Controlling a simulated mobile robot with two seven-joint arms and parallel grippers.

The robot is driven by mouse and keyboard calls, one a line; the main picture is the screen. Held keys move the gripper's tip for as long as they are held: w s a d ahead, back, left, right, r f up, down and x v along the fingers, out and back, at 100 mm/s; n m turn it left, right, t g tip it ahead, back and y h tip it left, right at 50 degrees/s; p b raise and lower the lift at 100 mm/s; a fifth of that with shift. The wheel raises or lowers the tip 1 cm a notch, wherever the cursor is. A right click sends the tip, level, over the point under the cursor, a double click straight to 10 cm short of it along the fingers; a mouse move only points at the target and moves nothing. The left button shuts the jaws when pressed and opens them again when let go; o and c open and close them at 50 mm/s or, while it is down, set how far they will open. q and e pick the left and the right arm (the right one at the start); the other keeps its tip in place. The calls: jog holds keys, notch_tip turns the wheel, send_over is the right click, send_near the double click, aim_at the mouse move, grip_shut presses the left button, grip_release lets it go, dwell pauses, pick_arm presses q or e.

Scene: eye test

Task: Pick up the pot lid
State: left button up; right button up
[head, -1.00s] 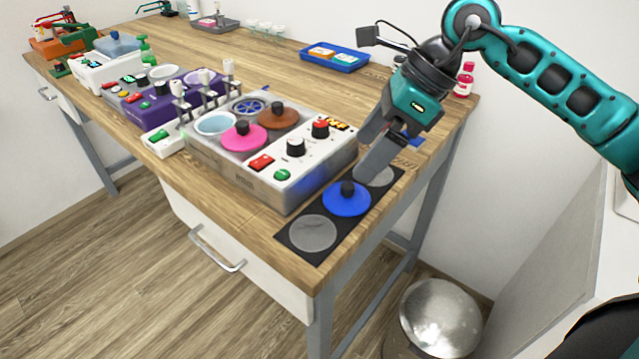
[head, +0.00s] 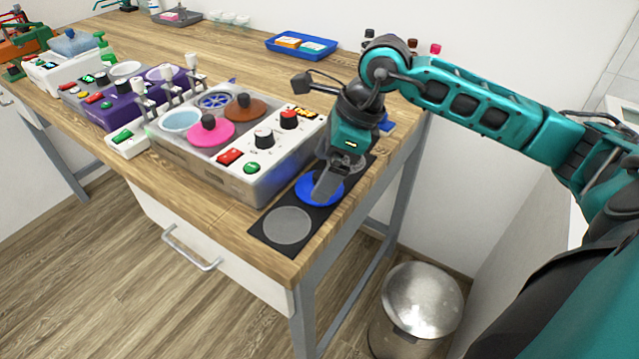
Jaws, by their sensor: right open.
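A round blue pot lid (head: 304,191) lies on a black mat (head: 261,229) near the front right corner of the table. My right gripper (head: 328,188) is open and points down over the blue lid, its fingers at the lid's middle and hiding its knob. I cannot tell whether the fingers touch the lid. A pink lid (head: 211,136) and a brown lid (head: 245,108), each with a dark knob, sit on the grey and white machine (head: 197,162) to the left. My left gripper is not in view.
A grey disc (head: 287,226) lies on the mat's near end. The machine's control panel stands close to the left of my right gripper. A blue tray (head: 301,47) and small bottles (head: 412,45) are at the back. A metal bin (head: 421,300) stands on the floor.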

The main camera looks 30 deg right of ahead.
jog(key=shift+x, duration=1.2)
jog(key=c, duration=0.8)
jog(key=shift+r, duration=0.2)
